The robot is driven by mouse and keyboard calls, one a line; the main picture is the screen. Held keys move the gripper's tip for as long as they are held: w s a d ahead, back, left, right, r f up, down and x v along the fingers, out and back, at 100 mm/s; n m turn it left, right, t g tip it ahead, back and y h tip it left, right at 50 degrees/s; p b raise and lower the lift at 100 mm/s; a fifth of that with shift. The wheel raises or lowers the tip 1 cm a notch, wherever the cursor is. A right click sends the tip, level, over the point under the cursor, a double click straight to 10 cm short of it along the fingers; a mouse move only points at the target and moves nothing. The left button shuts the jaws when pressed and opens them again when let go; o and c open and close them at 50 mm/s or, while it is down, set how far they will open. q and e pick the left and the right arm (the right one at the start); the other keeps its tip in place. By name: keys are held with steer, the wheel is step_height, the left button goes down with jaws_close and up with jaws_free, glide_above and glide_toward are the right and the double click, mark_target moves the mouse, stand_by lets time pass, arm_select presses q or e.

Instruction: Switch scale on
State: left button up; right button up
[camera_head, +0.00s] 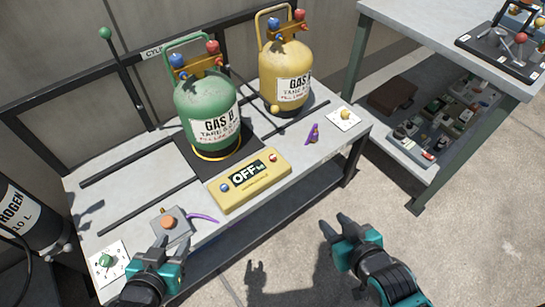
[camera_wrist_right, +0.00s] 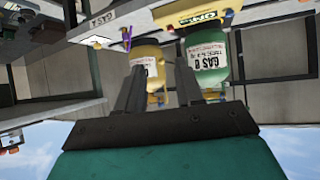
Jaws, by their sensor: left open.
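The scale's yellow control box (camera_head: 262,190) lies on the table's front part in the head view, its display (camera_head: 247,175) reading OFF. It has a blue button (camera_head: 224,187) at its left end and a red button (camera_head: 273,159) at its right end. The scale's dark platform (camera_head: 184,157) is behind it, under a green GAS B cylinder (camera_head: 207,110). My left gripper (camera_head: 168,247) is open near the table's front left edge, left of the box. My right gripper (camera_head: 340,229) is open and empty in front of the table, right of the box, touching nothing visible.
A yellow gas cylinder (camera_head: 286,75) stands behind right. A grey box with an orange knob (camera_head: 168,222) and purple cable is near my left gripper. A green knob (camera_head: 106,260) sits front left, a purple item (camera_head: 313,133) right. Another bench (camera_head: 430,45) stands at right.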

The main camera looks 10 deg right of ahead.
jaws_close()
steer(key=shift+s+f, duration=0.1)
steer(key=shift+s, duration=0.05)
stand_by(1.1)
